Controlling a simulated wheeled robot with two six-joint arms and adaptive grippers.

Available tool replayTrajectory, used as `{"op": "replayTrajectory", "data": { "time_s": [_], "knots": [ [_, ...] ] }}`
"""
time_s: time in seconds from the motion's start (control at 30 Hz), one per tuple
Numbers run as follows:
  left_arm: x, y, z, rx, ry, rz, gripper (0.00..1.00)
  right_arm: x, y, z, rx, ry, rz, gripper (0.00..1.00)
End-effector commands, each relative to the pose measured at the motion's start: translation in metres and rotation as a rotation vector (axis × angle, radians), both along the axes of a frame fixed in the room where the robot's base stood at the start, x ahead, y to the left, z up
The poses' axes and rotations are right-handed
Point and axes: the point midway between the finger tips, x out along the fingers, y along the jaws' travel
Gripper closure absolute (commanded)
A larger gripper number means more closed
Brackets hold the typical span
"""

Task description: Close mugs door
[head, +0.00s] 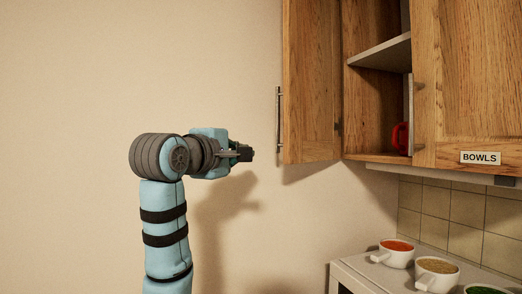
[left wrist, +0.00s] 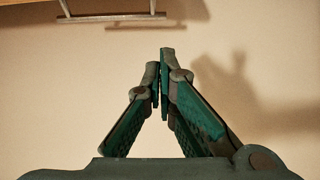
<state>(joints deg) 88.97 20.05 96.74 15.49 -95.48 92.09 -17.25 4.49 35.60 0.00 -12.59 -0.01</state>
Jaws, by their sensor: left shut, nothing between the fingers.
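The open cabinet door (head: 310,85) is wooden and swung out to the left of the cabinet opening. Its vertical metal handle (head: 279,119) is on its left edge. The handle also shows at the top of the left wrist view (left wrist: 110,17). My left gripper (head: 248,153) is left of and slightly below the handle, apart from it. In the left wrist view its fingertips (left wrist: 160,68) are together with nothing between them. No label shows on the visible face of this door. My right gripper is not in view.
Inside the open cabinet are a shelf (head: 381,52) and a red item (head: 400,138), partly hidden. The closed door to the right carries a BOWLS label (head: 481,158). Below, several white cups with coloured contents (head: 397,253) stand on a white surface (head: 350,275). The wall at left is bare.

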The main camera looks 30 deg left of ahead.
Motion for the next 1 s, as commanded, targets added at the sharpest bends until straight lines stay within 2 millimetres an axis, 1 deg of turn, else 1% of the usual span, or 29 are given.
{"op": "replayTrajectory", "data": {
  "time_s": [0.03,0.17,0.43,0.5,0.63,0.8,1.0],
  "knots": [
    [0.007,0.001,0.002,0.0,0.004,0.0,1.0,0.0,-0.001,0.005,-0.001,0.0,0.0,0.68],
    [0.033,0.004,0.003,0.0,0.005,0.002,1.0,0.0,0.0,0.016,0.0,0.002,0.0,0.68],
    [0.09,0.009,0.004,0.003,0.004,0.004,1.0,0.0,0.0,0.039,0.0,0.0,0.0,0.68],
    [0.084,-0.007,0.003,0.006,-0.002,0.001,1.0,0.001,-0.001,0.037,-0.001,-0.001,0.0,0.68],
    [0.079,-0.021,0.001,0.005,-0.001,0.005,1.0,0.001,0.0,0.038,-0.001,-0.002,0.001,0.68],
    [0.076,-0.027,0.001,0.003,-0.001,0.009,1.0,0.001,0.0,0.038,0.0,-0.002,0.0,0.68],
    [0.075,-0.026,0.001,0.003,0.0,0.011,1.0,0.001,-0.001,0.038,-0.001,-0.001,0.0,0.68]
  ]
}}
